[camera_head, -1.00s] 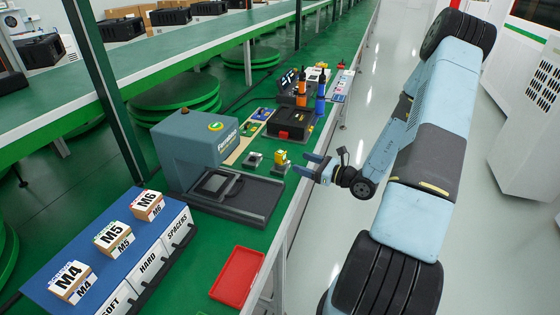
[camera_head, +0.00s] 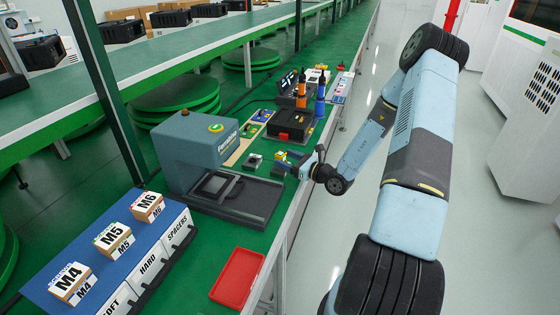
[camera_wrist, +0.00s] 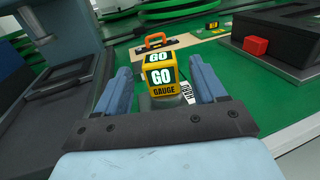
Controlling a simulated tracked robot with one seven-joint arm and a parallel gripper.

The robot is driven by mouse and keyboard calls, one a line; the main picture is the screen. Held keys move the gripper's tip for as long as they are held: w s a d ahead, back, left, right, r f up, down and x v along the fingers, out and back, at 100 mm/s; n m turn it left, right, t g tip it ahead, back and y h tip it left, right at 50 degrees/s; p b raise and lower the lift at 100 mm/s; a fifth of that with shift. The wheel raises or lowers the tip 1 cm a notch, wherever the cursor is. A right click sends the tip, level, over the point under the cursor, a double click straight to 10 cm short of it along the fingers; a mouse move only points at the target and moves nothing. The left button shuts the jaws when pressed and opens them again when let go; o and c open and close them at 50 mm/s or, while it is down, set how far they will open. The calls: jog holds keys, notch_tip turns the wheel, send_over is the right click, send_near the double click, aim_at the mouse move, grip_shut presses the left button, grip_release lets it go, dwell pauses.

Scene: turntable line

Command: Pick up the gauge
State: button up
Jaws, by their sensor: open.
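The gauge (camera_wrist: 162,76) is a yellow block with dark green "GO" panels and the word "GAUGE", standing upright on a grey base in the wrist view. In the head view the gauge (camera_head: 281,156) shows small at the bench's front edge, partly hidden by my gripper. My gripper (camera_wrist: 165,88) is open, with one blue finger on each side of the gauge. I cannot tell whether either finger touches it. In the head view my gripper (camera_head: 290,163) is low over the green bench, coming from the right.
A grey-blue Farebro-like machine (camera_head: 200,145) stands left of the gauge. A red tray (camera_head: 238,278) lies nearer on the bench.

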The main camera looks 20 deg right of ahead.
aim_at(277, 156)
jog(key=x, duration=0.5)
jog(key=shift+d+f, duration=0.1)
jog(key=shift+f, duration=0.25)
